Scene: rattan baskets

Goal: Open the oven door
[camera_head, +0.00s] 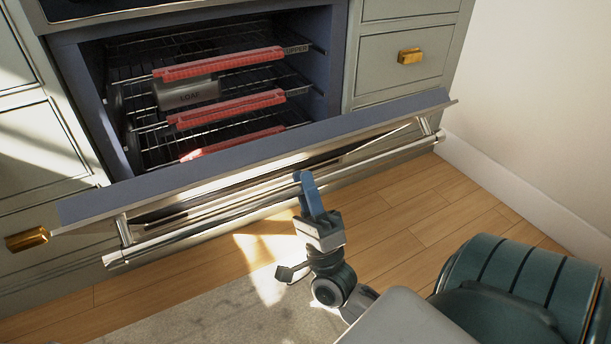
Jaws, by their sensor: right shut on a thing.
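The oven (335,60) stands at the upper middle of the head view, with its racks showing inside. Its door (250,160) is hinged at the bottom and tilted well open towards me. The long metal handle bar (200,232) runs along the outer side of the door. My right gripper (307,184), with blue fingers, is at the middle of the handle and shut on it. The exact contact of the fingertips is hard to see. My left gripper is not in view.
Inside are wire racks with red guards (225,62) and a metal loaf tin (188,92). Drawers with brass pulls (410,56) flank the oven. A white wall (540,110) closes off the right. A rug (215,318) and open wooden floor (400,215) lie in front.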

